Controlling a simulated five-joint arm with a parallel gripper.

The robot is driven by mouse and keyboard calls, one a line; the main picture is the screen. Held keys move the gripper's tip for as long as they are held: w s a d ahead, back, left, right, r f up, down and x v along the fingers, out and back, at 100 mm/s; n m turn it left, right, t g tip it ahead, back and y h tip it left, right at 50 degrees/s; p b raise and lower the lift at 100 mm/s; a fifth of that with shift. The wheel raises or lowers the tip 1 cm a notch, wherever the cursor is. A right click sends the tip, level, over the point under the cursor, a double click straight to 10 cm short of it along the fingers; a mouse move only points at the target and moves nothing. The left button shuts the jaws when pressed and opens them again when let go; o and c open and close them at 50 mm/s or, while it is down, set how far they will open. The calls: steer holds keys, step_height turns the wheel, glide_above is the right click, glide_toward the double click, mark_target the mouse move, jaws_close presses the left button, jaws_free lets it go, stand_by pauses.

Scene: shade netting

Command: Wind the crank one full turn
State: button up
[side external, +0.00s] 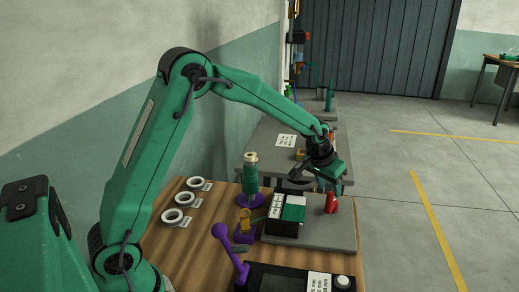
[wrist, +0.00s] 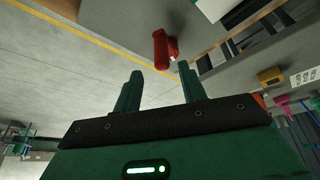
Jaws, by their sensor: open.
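A small red piece with a rounded, cylinder-like body (side external: 331,203) stands at the right side of a grey slab. It also shows in the wrist view (wrist: 164,48), beyond and roughly between my fingertips. I cannot tell whether it is the crank's handle. My gripper (side external: 328,184) is above the slab's right part, near the red piece. In the wrist view my gripper (wrist: 158,73) has its two green fingers apart with nothing between them. A purple lever with a ball end (side external: 229,252) rises at the front of the bench, left of my gripper.
A green spool (side external: 250,173) and a yellow-topped purple stand (side external: 244,228) are on the wooden bench, with white rings (side external: 173,216) farther left. Open floor lies right.

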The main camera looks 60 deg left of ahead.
mark_target(330, 193)
steer(key=shift+a+x, duration=0.2)
steer(key=shift+x, duration=3.1)
jaws_close()
